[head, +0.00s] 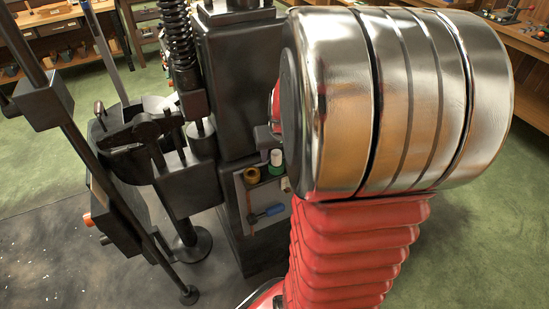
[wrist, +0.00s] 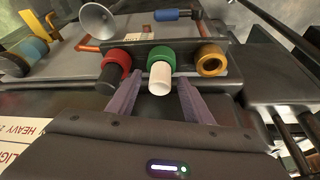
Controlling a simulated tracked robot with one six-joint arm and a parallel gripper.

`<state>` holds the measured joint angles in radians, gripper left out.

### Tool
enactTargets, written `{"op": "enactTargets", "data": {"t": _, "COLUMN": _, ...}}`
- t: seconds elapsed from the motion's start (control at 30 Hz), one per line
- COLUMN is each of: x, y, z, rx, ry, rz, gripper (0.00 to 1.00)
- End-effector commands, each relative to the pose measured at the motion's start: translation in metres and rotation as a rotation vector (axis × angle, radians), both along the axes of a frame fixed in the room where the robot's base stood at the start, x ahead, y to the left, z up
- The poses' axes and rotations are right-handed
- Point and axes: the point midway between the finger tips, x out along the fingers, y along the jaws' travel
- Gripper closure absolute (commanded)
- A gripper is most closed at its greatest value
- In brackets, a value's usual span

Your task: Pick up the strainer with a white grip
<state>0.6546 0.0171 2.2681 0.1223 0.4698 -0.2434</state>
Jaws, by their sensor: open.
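The piece with a white grip (wrist: 160,79) has a green round collar and a white cylindrical end. I take it for the strainer, though no mesh can be made out. It sits on a dark tray or shelf in the wrist view, and a small green and white piece (head: 276,158) shows in the head view. My gripper (wrist: 159,84) is open, its two purple-grey fingers reaching toward the piece, one on each side of the white end. I cannot tell whether they touch it.
A red-collared piece with a black end (wrist: 112,70) stands close on the left, a gold ring-shaped piece (wrist: 211,60) on the right. Behind are a metal funnel (wrist: 97,20) and a blue-handled tool (wrist: 172,15). Dark machinery (head: 235,80) rises beside the tray.

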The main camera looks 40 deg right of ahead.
Motion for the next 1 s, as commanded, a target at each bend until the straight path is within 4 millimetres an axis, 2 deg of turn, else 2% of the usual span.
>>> {"op": "enactTargets", "data": {"t": 0.37, "x": -0.0002, "y": 0.0, "z": 0.0001, "rx": 0.0, "ry": 0.001, "rz": 0.0, "gripper": 0.55}}
{"op": "enactTargets", "data": {"t": 1.0, "x": -0.0002, "y": 0.0, "z": 0.0002, "rx": 0.0, "ry": 0.0, "rz": 0.0, "gripper": 0.98}}
